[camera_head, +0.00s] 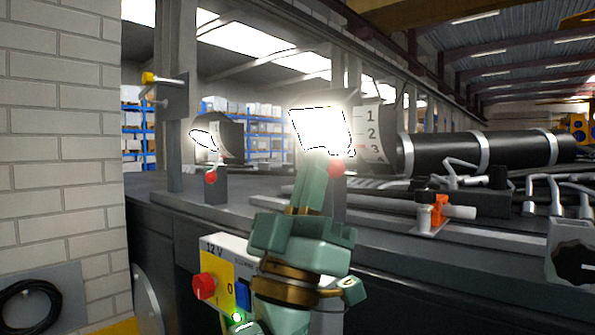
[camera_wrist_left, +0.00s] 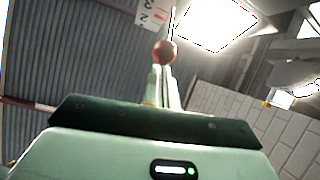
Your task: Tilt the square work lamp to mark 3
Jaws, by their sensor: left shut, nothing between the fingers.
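The square work lamp (camera_head: 320,128) is lit and glaring, on the chassis ledge ahead. Its scale plate (camera_head: 371,134) with marks 1, 2 and 3 stands just to its right. Glare hides which mark the lamp points to. A red ball knob (camera_head: 337,168) sits at its lower right. My left gripper (camera_head: 318,160) is shut and empty, raised in front of the lamp's lower edge. In the left wrist view the red knob (camera_wrist_left: 164,52) shows right at the fingertips (camera_wrist_left: 164,72); I cannot tell whether they touch. The lamp face (camera_wrist_left: 214,22) is at upper right there.
A second, rounded lamp (camera_head: 228,138) with a red knob (camera_head: 210,176) stands to the left. A 12 V box (camera_head: 221,262) is below, beside my arm. An orange clamp (camera_head: 437,211) and pipes lie to the right. A brick wall (camera_head: 62,140) is at far left.

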